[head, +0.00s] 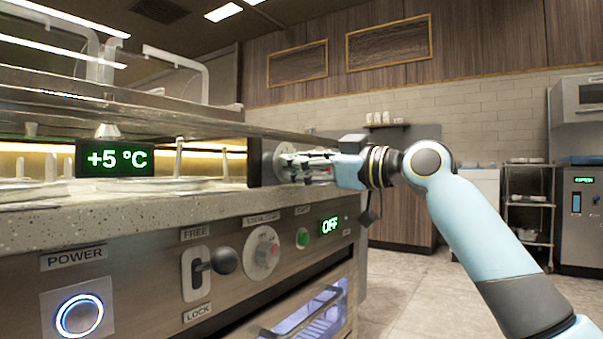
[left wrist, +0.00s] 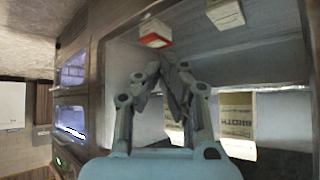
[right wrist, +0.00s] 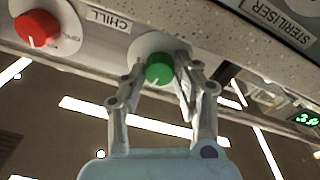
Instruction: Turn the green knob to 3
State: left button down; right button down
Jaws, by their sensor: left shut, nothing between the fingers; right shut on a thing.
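The green knob (right wrist: 158,68) sits on a round pale dial plate on a panel in the right wrist view, near a label reading CHILL. A short pale mark shows on its face; the number it points at is not readable. My right gripper (right wrist: 160,72) is shut on the knob, one finger on each side. In the head view the right gripper (head: 291,163) reaches the dark panel at the counter's end and hides the knob. My left gripper (left wrist: 166,72) is shut and empty in the left wrist view, in front of a compartment holding boxes; it is outside the head view.
A red knob (right wrist: 37,28) is beside the green one. A display reading +5 °C (head: 115,158) hangs over the counter. Open floor lies right of the counter.

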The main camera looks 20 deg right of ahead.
pick_arm(q)
jog(key=shift+s+f+t+b, duration=0.3)
jog(key=shift+f+t+b, duration=0.15)
jog(key=shift+t, duration=0.15)
pick_arm(e)
jog(key=shift+f+n, duration=0.1)
jog(key=shift+n, duration=0.7)
pick_arm(q)
jog(key=shift+d, duration=0.1)
pick_arm(e)
jog(key=c, duration=1)
grip_release()
jog(key=shift+s+d, duration=0.1)
jog(key=shift+v, duration=3.65)
pick_arm(q)
jog(key=shift+r, duration=0.1)
